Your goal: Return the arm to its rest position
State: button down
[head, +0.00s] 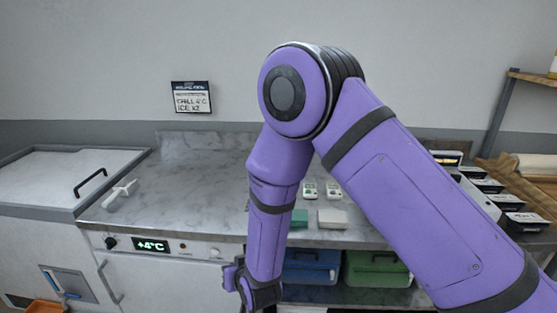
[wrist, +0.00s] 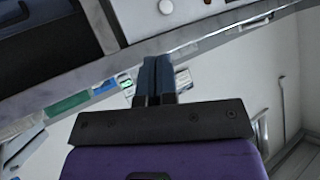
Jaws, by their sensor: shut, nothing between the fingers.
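My purple arm fills the right and middle of the head view, with its elbow raised high and the forearm hanging down in front of the counter. My gripper (wrist: 154,82) shows in the wrist view, its two dark fingers close together with nothing between them. In the head view only the wrist end of the arm shows at the bottom edge; the fingertips are out of sight there. The gripper is apart from the things on the counter.
A marble counter (head: 190,185) with a +4°C display (head: 152,245) stands ahead. A white scoop-like tool (head: 119,194) lies on its left. A chest with a handled lid (head: 60,180) is far left. Blue (head: 312,266) and green (head: 375,270) bins sit below. Black-lidded containers (head: 487,186) stand right.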

jog(key=w+d+r+m+g+h, duration=0.1)
jog(key=w+d+r, duration=0.1)
jog(key=d+r, duration=0.7)
jog(key=w+d+r+h, duration=0.1)
jog(key=w+d+r, duration=0.3)
jog(key=r, duration=0.9)
jog(key=s+d+r+g+h, duration=0.1)
jog(key=s+d+r, duration=0.3)
jog(key=d+r, duration=0.25)
jog(key=s+d+r, duration=0.4)
jog(key=d+r, duration=0.1)
jog(key=d, duration=0.3)
jog(key=s+d+r+m+g+h, duration=0.1)
jog(key=s+d+r, duration=0.2)
jog(key=s+d, duration=0.4)
jog(key=s+d+r+m+g+h, duration=0.1)
jog(key=s+d+r, duration=0.3)
jog(key=s, duration=1)
jog(key=d+h, duration=0.1)
jog(key=d, duration=0.2)
jog(key=shift+d, duration=0.25)
jog(key=shift+w+a, duration=0.1)
jog(key=shift+a, duration=0.05)
